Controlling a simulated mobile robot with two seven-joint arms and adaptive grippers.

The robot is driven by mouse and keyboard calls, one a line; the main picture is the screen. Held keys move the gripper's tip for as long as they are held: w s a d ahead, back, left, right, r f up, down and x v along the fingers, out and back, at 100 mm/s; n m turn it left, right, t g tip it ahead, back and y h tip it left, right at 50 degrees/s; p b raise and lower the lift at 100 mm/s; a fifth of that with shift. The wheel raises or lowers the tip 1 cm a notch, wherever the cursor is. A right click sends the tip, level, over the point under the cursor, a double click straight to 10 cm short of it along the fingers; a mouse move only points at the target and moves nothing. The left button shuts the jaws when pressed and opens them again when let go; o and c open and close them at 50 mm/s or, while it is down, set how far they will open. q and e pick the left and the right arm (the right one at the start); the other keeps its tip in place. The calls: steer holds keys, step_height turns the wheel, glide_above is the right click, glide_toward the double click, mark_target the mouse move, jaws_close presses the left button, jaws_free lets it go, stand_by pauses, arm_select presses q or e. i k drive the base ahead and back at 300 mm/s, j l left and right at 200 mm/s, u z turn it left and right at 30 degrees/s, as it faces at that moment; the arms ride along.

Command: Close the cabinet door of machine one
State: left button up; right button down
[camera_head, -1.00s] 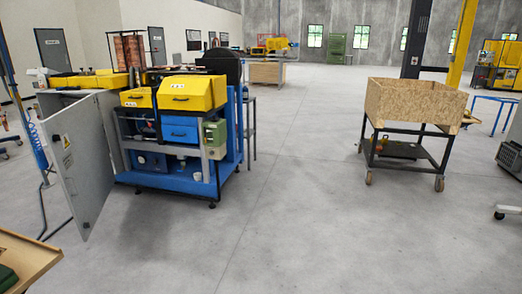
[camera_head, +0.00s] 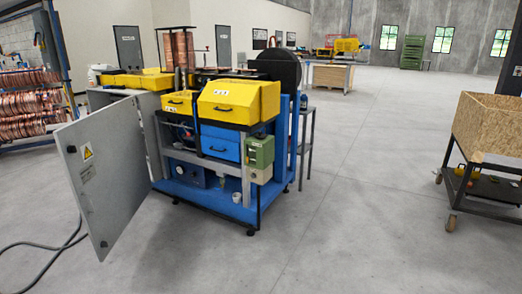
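The grey cabinet door (camera_head: 101,172) stands wide open at the left of the machine and swings out toward me. It has a yellow warning triangle (camera_head: 87,152) and a small dark latch near its lower edge. The machine (camera_head: 215,190) is blue and grey with yellow covers (camera_head: 240,98) on top. The cabinet (camera_head: 110,97) behind the door is mostly hidden by the door. Neither of my grippers shows in the view.
A black cable (camera_head: 45,247) lies on the floor at the lower left. A rack of copper coils (camera_head: 28,105) stands at the far left. A wooden box on a wheeled cart (camera_head: 490,125) is at the right. The floor (camera_head: 340,220) between is clear.

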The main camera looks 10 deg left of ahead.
mark_target(109, 177)
steer(key=i+u, duration=0.45)
steer(key=i+l+u, duration=0.1)
steer(key=i+u, duration=0.35)
steer(key=i, duration=0.15)
steer(key=i+l+u, duration=0.3)
steer(key=i+u, duration=0.2)
steer(key=i+l+u, duration=0.45)
steer(key=k, duration=0.05)
